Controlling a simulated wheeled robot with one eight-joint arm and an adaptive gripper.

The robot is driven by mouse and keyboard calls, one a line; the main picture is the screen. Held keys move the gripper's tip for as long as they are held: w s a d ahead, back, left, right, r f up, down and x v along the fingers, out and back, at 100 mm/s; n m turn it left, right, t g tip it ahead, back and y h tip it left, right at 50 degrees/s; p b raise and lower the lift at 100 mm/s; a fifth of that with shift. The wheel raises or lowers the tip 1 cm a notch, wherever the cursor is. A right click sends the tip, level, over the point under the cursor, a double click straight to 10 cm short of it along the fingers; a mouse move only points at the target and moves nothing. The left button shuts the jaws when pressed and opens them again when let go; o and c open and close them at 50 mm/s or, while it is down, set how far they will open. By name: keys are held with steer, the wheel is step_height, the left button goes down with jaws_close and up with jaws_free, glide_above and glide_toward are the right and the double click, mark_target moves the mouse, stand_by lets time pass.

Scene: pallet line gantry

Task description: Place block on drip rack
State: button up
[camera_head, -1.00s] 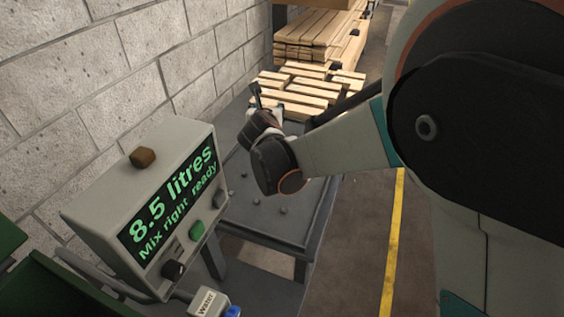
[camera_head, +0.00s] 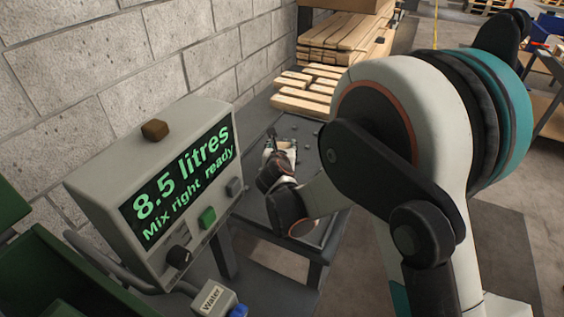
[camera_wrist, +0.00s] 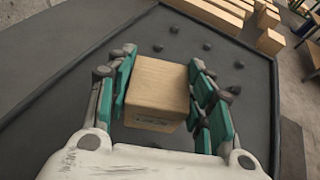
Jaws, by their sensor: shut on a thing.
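A pale wooden block (camera_wrist: 157,88) with a dark marking on its near face sits between the teal fingers of my gripper (camera_wrist: 163,62) in the wrist view. My gripper is shut on it. Beneath is a dark grey, tray-topped stand with a raised rim and several small round knobs (camera_wrist: 75,45), which looks like the drip rack. In the head view the rack (camera_head: 262,208) stands right of the display box, and my gripper (camera_head: 278,145) is over it. The block is hard to make out there. I cannot tell whether it touches the rack.
A block wall (camera_head: 120,60) runs along the left. Wooden slats (camera_head: 305,92) lie beyond the rack.

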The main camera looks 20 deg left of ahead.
step_height(320, 180, down, 4)
steer(key=shift+f+b, duration=0.15)
steer(key=shift+b, duration=0.7)
steer(key=o, duration=1.2)
steer(key=p+v, duration=0.3)
steer(key=v, duration=0.9)
steer(key=shift+p, duration=0.3)
